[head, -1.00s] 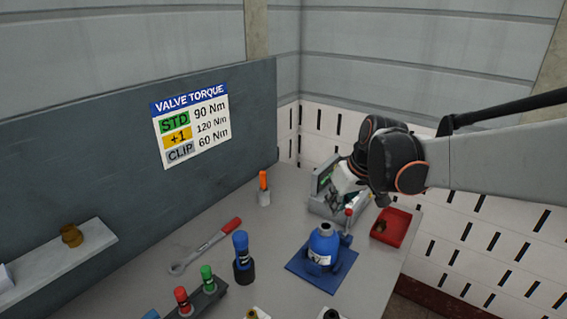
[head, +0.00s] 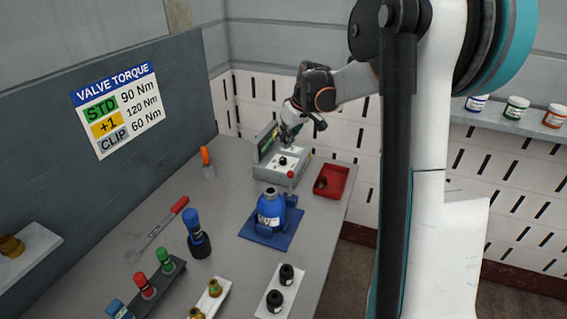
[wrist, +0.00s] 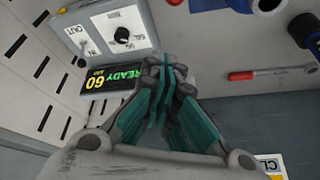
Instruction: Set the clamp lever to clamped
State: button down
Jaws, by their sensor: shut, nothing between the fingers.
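A blue valve body (head: 268,208) stands on a blue base plate (head: 256,238) on the bench in the head view. Beside it at the back right stands a thin lever with a red knob (head: 291,175), apparently the clamp lever. In the wrist view a red knob (wrist: 175,2) is cut by the top edge. My gripper (head: 288,140) is shut and empty, over the grey tester box (head: 290,172). In the wrist view my gripper's fingers (wrist: 165,75) meet in front of the box's lit display (wrist: 107,82). I cannot tell which position the lever marks.
A red tray (head: 342,183) lies right of the tester. Sockets on a white strip (head: 268,300) are at the front. A dark panel with a torque sign (head: 120,110) borders the bench.

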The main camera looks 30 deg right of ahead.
jog(key=b, duration=0.3)
send_over(290, 184)
jog(key=w, duration=0.3)
notch_tip(290, 184, down, 10)
jog(key=shift+w+r, duration=0.2)
jog(key=shift+r, duration=0.05)
jog(key=shift+d, duration=0.1)
